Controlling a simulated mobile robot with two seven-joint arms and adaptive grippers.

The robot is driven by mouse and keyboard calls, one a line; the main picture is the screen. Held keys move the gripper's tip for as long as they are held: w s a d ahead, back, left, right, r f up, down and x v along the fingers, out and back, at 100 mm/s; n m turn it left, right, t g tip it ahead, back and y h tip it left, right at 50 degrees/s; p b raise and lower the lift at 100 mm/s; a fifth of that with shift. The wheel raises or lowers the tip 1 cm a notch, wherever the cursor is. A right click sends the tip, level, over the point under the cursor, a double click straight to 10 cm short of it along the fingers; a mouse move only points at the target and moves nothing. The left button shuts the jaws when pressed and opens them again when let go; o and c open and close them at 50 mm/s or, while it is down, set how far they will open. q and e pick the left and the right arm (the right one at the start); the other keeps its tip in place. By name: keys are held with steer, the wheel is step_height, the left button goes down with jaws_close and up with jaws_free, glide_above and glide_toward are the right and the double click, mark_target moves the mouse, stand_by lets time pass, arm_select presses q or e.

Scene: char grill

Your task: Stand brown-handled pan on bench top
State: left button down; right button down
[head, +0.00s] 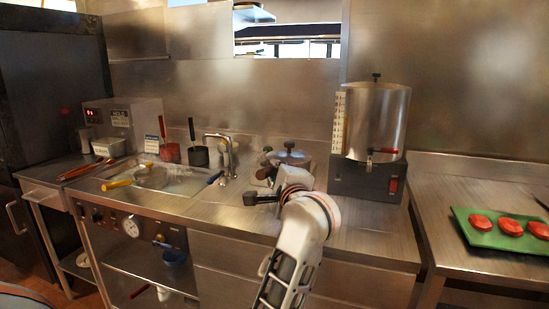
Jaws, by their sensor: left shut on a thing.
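The brown-handled pan (296,157) shows as a round, grey metal shape with a dark knob on top, just beyond my left gripper. Brown handle parts (263,172) stick out at its left. My left gripper (277,171) is at the near side of the pan, shut on it. My own wrist hides the grip and the pan's lower part, so I cannot tell whether its base touches the bench top (228,213). My right gripper is not in view.
A metal drink urn (376,120) on a black base stands close to the right. A tap (226,150) and a basin (180,180) with utensils are at the left. A green tray (483,237) with red patties lies on the right-hand table. The front bench top is bare.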

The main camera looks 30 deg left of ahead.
arm_select(q)
step_height(320, 180, down, 11)
steer(key=shift+b, duration=0.35)
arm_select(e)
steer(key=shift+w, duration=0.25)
arm_select(q)
steer(key=c, duration=2)
jaws_free()
steer(key=shift+f, duration=0.25)
steer(key=shift+o, duration=0.5)
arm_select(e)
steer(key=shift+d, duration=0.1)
arm_select(q)
steer(key=shift+d, duration=0.1)
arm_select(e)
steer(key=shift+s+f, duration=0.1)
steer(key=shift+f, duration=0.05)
